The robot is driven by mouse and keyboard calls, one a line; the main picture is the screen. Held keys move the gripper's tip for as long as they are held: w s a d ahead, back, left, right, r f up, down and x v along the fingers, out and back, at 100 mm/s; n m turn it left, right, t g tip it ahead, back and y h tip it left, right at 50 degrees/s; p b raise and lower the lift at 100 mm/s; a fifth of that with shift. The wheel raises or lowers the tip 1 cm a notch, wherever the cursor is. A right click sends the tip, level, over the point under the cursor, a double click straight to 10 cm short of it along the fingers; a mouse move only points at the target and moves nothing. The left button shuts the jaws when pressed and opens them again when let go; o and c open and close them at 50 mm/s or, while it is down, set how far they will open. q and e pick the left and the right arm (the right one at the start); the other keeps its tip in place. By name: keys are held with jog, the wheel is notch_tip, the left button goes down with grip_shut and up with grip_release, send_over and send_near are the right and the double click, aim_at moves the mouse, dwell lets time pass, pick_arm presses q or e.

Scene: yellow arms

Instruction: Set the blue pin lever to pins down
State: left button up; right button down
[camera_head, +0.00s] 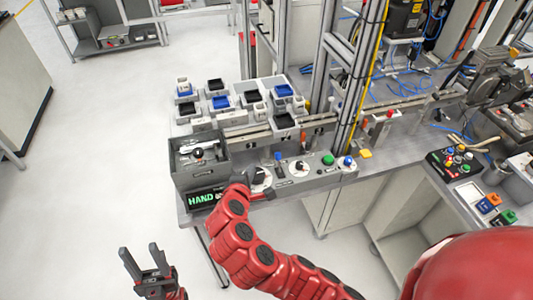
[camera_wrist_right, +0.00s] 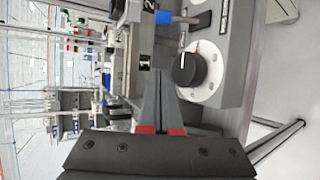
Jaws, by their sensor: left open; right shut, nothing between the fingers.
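A small lever with a blue handle (camera_head: 278,156) stands on the grey control panel (camera_head: 315,176), between two rotary knobs. A blue handle (camera_wrist_right: 163,18) also shows near the top of the right wrist view; its setting cannot be read. My right gripper (camera_wrist_right: 157,88) is shut and empty, its fingers beside a black knob on a white dial (camera_wrist_right: 187,68) and apart from the blue handle. In the head view the right gripper is mostly hidden at the end of my red arm, by the panel's left part. My left gripper (camera_head: 139,250) is open and empty, low over the floor.
A grey bin (camera_head: 200,168) and a green-lit "HAND" display (camera_head: 201,199) are left of the panel. A green button (camera_head: 328,160) and blue button (camera_head: 348,162) are at its right. Trays with small parts (camera_head: 220,103) and a metal post stand behind.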

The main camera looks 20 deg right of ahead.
jog(key=shift+s+r, duration=0.15)
jog(key=shift+s, duration=0.05)
jog(key=shift+w, duration=0.1)
jog(key=shift+w+d, duration=0.15)
jog(key=shift+w, duration=0.15)
jog(key=p+x, duration=0.4)
jog(key=x, duration=0.5)
jog(key=shift+s+d, duration=0.1)
jog(key=shift+d+p, duration=0.3)
jog(key=shift+p, duration=0.05)
jog(key=shift+s+d+r+p, duration=0.25)
jog(key=shift+s+d+p, duration=0.2)
jog(key=shift+s+d, duration=0.1)
jog(key=shift+s+d+r+p, duration=0.25)
jog(key=shift+s+d+p, duration=0.25)
jog(key=shift+d, duration=0.1)
